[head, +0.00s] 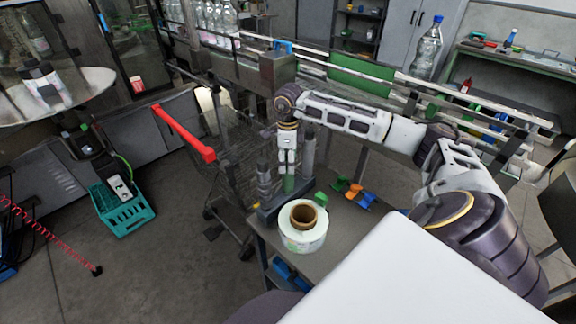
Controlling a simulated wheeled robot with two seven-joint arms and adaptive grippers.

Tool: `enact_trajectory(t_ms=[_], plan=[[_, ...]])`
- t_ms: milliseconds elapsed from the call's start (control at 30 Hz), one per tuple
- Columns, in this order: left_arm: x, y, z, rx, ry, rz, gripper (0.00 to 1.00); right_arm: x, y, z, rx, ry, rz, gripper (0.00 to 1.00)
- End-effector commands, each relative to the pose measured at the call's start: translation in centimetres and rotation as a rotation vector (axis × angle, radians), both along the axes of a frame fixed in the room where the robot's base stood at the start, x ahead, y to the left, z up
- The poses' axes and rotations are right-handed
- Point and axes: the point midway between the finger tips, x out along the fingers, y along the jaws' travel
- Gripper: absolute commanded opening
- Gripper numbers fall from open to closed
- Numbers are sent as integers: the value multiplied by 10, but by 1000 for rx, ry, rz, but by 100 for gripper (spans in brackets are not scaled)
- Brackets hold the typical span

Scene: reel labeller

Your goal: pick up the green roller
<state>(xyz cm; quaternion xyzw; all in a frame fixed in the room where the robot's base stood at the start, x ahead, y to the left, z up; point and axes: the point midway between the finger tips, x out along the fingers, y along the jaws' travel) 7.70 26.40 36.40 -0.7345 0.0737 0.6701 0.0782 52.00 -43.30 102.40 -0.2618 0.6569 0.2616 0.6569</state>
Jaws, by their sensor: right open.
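The green roller (289,185) stands upright in a dark holder (270,214) on the small grey table, between grey posts. My right gripper (288,170) points straight down at the roller's top and is open. Its fingertips are at or just above the roller's upper end; I cannot tell whether they touch it. The gripper hides the top of the roller. My left gripper does not show.
A grey post (308,151) stands close right of the gripper and a stepped grey post (264,180) close left. A white label reel (303,240) sits in front. Green, orange and blue pieces (358,195) lie to the right. A wire cart (233,150) is behind left.

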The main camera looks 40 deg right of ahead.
Motion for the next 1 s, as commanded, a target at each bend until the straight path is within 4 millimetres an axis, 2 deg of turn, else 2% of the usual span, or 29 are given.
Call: enact_trajectory(t_ms=[67,567,1000], plan=[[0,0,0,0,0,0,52,0,0,0,0,0,0,64],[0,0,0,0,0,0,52,0,0,0,0,0,0,1],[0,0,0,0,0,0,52,0,0,3,0,-1,0,0]])
